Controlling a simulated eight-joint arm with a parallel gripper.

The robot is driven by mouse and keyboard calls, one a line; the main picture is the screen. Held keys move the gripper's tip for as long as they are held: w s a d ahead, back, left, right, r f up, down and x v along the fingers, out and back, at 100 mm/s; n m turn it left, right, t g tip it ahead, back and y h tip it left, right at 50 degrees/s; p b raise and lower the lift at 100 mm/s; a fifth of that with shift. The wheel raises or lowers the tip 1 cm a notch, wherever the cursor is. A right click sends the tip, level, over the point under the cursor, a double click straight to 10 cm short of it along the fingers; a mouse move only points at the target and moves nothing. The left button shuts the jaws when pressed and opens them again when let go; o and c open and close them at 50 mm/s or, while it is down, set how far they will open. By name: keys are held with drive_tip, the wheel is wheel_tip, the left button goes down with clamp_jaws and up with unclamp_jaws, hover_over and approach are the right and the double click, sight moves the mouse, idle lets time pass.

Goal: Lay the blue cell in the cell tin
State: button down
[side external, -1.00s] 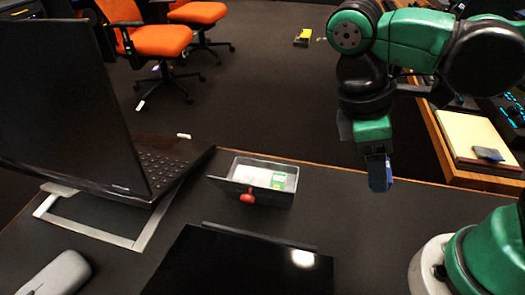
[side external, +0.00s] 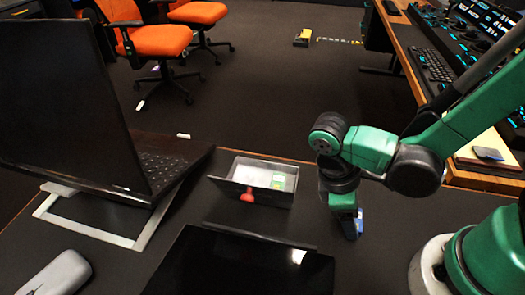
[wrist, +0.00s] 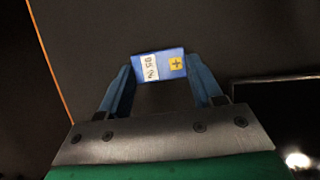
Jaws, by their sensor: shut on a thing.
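The blue cell (wrist: 150,70) has a white label and a yellow patch with a plus sign. My gripper (wrist: 160,75) is shut on it, with a blue finger at each end. In the side external view my gripper (side external: 352,228) points down low over the desk, to the right of the tin. The cell (side external: 360,221) is partly hidden behind the fingers there; I cannot tell whether it touches the desk. The cell tin (side external: 232,172) is a grey open box with a red tab on its front. A green and white item lies inside at its right.
A black flat panel (side external: 235,270) lies in front of the tin. A laptop (side external: 75,110) on a stand is at the left, with a grey mouse (side external: 57,273) below it. The desk between tin and gripper is clear.

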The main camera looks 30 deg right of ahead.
drive_tip(key=shift+f, duration=0.55)
drive_tip(key=shift+c, duration=0.7)
unclamp_jaws()
drive_tip(key=shift+f, duration=0.2)
drive_tip(key=shift+v, duration=2.75)
drive_tip(key=shift+w+d+r, duration=0.1)
drive_tip(key=shift+w+r, duration=0.1)
drive_tip(key=w+d+r+m+t+y, duration=0.3)
drive_tip(key=w+d+r+m+t, duration=0.3)
drive_tip(key=d+r+m+t, duration=0.1)
drive_tip(key=m+t, duration=0.1)
drive_tip(key=t, duration=0.1)
drive_tip(key=shift+d+t, duration=0.25)
drive_tip(key=shift+t, duration=0.05)
drive_tip(key=shift+o, duration=0.5)
drive_tip(key=shift+w+d+r+m+t, duration=0.25)
drive_tip(key=shift+r+m+t, duration=0.15)
drive_tip(key=shift+r+m, duration=0.1)
